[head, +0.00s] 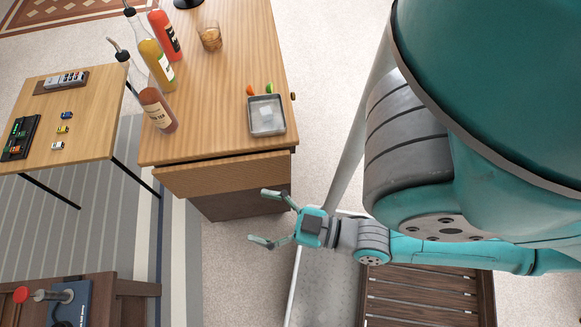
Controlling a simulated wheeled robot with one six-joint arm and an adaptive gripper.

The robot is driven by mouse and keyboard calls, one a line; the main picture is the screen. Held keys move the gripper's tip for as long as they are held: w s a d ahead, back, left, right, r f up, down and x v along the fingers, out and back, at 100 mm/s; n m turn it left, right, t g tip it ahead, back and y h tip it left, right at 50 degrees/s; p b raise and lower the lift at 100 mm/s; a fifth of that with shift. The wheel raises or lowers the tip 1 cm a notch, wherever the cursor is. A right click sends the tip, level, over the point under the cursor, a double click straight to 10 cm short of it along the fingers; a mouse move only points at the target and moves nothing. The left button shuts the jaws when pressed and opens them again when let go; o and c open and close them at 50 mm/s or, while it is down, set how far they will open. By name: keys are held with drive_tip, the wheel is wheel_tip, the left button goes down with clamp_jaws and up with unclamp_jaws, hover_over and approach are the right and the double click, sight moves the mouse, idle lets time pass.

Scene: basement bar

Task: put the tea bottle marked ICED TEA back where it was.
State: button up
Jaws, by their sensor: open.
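The tea bottle (157,108), reddish brown with a pale label, stands upright near the left edge of the wooden cabinet top (225,95). Its label is small; I can make out "TEA" only faintly. My gripper (262,217) is open and empty, its fingers pointing left. It is in front of the cabinet, beyond its near edge, well apart from the bottle.
A yellow bottle (156,66) and a red bottle (165,36) stand behind the tea bottle. A glass (210,37), a metal tray (266,127) and small coloured pieces (269,88) share the cabinet. A low table (88,85) is left; a dark wooden bench (130,289) is lower left.

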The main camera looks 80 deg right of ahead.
drive_tip(key=s+a+f+g+y, duration=0.1)
drive_tip(key=s+f+g, duration=0.2)
drive_tip(key=s, duration=0.3)
